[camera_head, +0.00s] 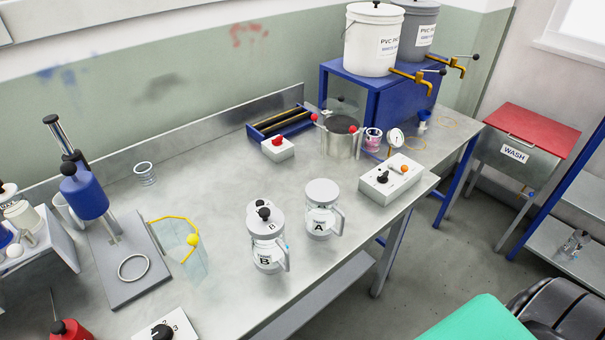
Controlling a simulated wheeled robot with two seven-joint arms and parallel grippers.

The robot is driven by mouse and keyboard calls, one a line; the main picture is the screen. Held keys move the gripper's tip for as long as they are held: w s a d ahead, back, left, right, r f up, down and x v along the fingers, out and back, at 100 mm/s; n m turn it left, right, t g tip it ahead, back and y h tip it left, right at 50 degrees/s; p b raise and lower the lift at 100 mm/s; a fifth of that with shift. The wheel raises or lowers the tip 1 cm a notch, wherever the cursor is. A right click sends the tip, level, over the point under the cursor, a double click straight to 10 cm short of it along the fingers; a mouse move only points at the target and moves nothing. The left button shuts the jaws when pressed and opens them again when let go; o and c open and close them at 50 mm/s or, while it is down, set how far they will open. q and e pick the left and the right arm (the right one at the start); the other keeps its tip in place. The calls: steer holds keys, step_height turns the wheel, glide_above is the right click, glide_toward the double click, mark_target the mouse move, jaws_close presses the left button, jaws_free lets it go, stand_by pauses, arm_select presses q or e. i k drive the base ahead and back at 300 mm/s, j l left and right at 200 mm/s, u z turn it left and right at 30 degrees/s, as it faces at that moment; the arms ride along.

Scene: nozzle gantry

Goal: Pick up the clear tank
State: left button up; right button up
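Two clear tanks with white lids and handles stand upright near the front edge of the steel bench. The one marked A (320,220) is on the right. The one marked B (266,250) is closer and to the left, with a black knob on top. A small clear container (572,245) sits on a shelf at the far right. I cannot tell from the picture which one the task names. Neither of my grippers is in view.
The steel bench (215,160) holds a blue-topped mixer stand (86,196), a clear yellow-rimmed guard (188,258), a metal pot (341,142) and a control box (390,178). White and grey buckets stand on a blue rack (375,95). A red-lidded wash bin (515,150) is at right.

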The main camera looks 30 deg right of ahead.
mark_target(323, 195)
steer(key=z, duration=1)
